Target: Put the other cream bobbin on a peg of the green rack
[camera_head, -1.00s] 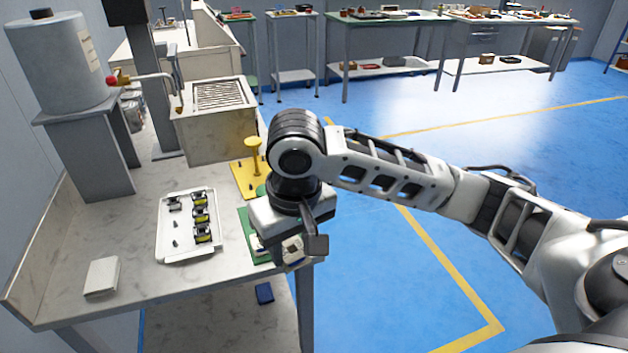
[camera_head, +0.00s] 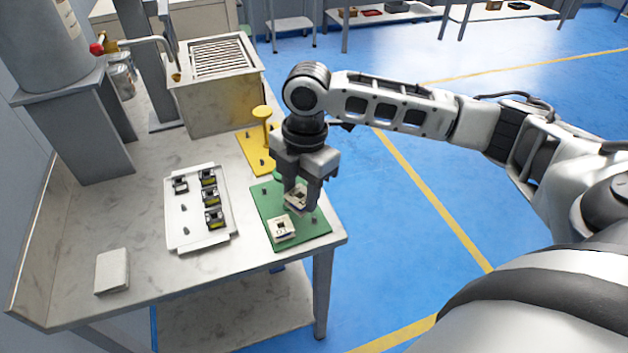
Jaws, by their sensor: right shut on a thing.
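The green rack (camera_head: 262,204) lies near the right edge of the bench top, with short dark pegs on it. One cream bobbin (camera_head: 281,228) sits on the front left part of the rack. My right gripper (camera_head: 305,198) points down over the rack and is shut on the other cream bobbin (camera_head: 295,196). That bobbin is just behind the first one and low over the rack; I cannot tell whether it touches a peg. The fingers hide part of it. My left gripper is not in view.
A white tray (camera_head: 178,241) with several black and yellow parts lies left of the rack. A yellow stand (camera_head: 253,153) with an upright post is behind the rack. A white block (camera_head: 112,271) lies at the front left. The bench's right edge is close to the rack.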

